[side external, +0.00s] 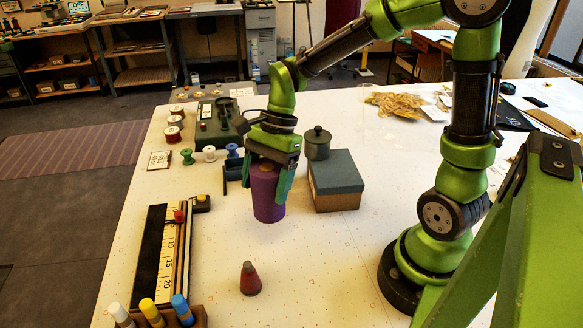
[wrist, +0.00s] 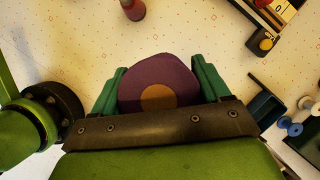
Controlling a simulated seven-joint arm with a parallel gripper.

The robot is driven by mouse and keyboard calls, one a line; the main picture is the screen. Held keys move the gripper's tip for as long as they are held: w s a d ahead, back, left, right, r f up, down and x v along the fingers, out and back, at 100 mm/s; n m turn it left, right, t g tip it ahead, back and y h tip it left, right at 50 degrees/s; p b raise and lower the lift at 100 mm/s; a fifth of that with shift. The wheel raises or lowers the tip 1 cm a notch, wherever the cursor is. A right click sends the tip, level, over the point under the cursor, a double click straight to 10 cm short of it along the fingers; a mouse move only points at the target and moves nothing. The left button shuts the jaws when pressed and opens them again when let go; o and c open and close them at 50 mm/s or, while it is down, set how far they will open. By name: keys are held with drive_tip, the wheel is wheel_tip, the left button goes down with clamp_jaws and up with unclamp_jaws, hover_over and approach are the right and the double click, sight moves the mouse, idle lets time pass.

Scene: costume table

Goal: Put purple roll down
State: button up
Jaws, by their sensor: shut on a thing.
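The purple roll (side external: 266,195) is upright between the fingers of my gripper (side external: 269,182) in the side external view. My gripper is shut on it, with one green finger on each side. In the wrist view the roll (wrist: 150,75) shows its top with an orange-brown centre, between the two green fingertips of my gripper (wrist: 158,88). The roll is over the white table (side external: 330,270). I cannot tell for sure whether its base touches the table.
A ruler board (side external: 166,250) lies left. Small spools (side external: 209,154) stand behind left.

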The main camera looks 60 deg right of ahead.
sight(268, 211)
wheel_tip(268, 211, down, 8)
idle(0.4)
drive_tip(key=o, duration=1.1)
drive_tip(key=shift+f, duration=0.1)
drive_tip(key=v, duration=1.2)
drive_tip(key=s+r+n+t+h, duration=0.2)
drive_tip(key=s+r+n+t, duration=0.5)
drive_tip(key=n, duration=0.7)
drive_tip(key=shift+s+a+r+h, duration=0.3)
drive_tip(key=shift+s, duration=0.5)
